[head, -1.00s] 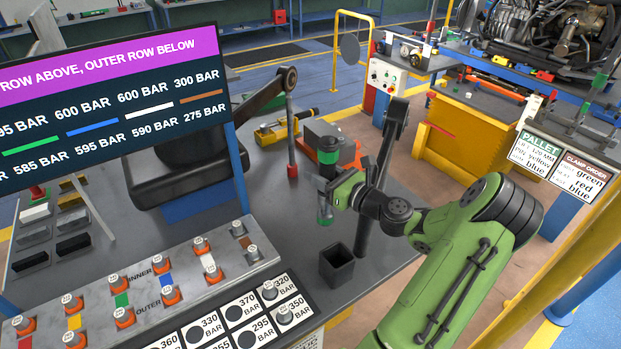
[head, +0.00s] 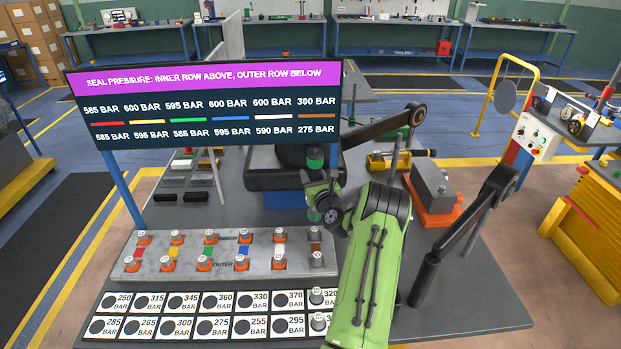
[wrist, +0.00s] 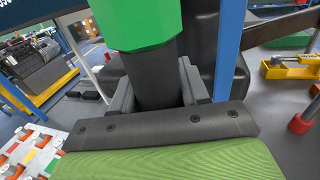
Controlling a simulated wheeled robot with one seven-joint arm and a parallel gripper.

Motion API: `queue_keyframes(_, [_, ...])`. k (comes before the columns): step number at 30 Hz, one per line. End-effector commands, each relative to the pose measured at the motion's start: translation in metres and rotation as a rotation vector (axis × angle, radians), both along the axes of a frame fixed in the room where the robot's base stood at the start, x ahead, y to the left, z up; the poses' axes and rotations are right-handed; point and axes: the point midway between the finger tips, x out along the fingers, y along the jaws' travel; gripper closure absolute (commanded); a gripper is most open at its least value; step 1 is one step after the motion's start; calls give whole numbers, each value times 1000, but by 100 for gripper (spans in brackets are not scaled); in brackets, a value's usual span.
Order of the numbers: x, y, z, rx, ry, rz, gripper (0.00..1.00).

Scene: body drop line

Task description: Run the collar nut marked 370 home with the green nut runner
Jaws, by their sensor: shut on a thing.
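My gripper (head: 322,198) is shut on the green nut runner (head: 315,158), which stands about upright behind the right end of the grey block. In the wrist view the jaws (wrist: 165,85) close around the runner's dark shaft (wrist: 155,75), below its green head (wrist: 135,20). The grey block (head: 128,264) carries an inner and an outer row of collar nuts, such as one by the white mark (head: 279,262); most sit on orange. The tray cell labelled 370 (head: 289,300) shows a bare dark disc. Marks on the nuts are too small to read, so I cannot pick out 370.
A pressure board (head: 205,105) stands behind the block. The label tray (head: 200,314) lies in front, with nuts on its right-hand cells, partly hidden by my arm.

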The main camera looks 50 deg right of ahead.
Motion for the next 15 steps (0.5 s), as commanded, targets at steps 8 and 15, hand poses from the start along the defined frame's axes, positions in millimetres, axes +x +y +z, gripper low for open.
queue_keyframes(8, [0, 0, 2, -2, -7, 2, 100])
queue_keyframes(15, [0, 0, -18, -3, -6, 2, 100])
